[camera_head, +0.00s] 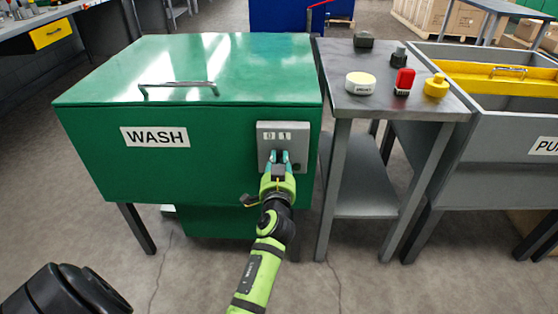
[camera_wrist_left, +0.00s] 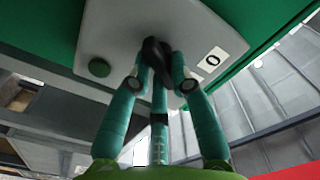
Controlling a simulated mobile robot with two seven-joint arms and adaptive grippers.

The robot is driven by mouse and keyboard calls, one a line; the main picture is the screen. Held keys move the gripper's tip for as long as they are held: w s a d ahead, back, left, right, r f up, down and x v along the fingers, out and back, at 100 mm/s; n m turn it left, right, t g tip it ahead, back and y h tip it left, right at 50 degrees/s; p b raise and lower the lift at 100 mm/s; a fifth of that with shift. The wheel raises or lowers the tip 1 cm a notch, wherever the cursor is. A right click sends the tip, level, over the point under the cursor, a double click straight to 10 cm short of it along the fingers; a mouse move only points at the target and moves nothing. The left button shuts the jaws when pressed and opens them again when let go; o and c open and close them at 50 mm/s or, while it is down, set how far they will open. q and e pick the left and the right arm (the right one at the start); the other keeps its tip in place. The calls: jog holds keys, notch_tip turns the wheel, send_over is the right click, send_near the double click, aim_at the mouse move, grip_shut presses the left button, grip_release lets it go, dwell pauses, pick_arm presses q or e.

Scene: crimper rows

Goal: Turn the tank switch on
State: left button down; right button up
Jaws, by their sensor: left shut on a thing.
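The green WASH tank (camera_head: 120,170) stands left of centre in the head view. A grey switch panel (camera_head: 265,130) marked 0 and 1 is on its front at the right. My left gripper (camera_head: 280,161) is at the panel and hides the switch there. In the left wrist view, the black switch knob (camera_wrist_left: 154,48) sits on the grey panel (camera_wrist_left: 115,40), between the teal fingers of my left gripper (camera_wrist_left: 158,78), which is shut on it. A 0 label (camera_wrist_left: 212,59) and a green round button (camera_wrist_left: 99,67) flank the knob. My right gripper is not in view.
Right of the tank is a grey side table (camera_head: 345,103) with a white round item (camera_head: 360,84), a red item (camera_head: 404,82), a yellow item (camera_head: 436,86) and dark items. A grey basin (camera_head: 490,130) with a yellow insert (camera_head: 480,76) stands farther right. The floor in front is clear.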

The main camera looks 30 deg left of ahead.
pick_arm(q)
jog(key=c, duration=1.1)
grip_release()
jog(key=shift+a, duration=0.1)
notch_tip(320, 180, up, 10)
jog(key=shift+f, duration=0.1)
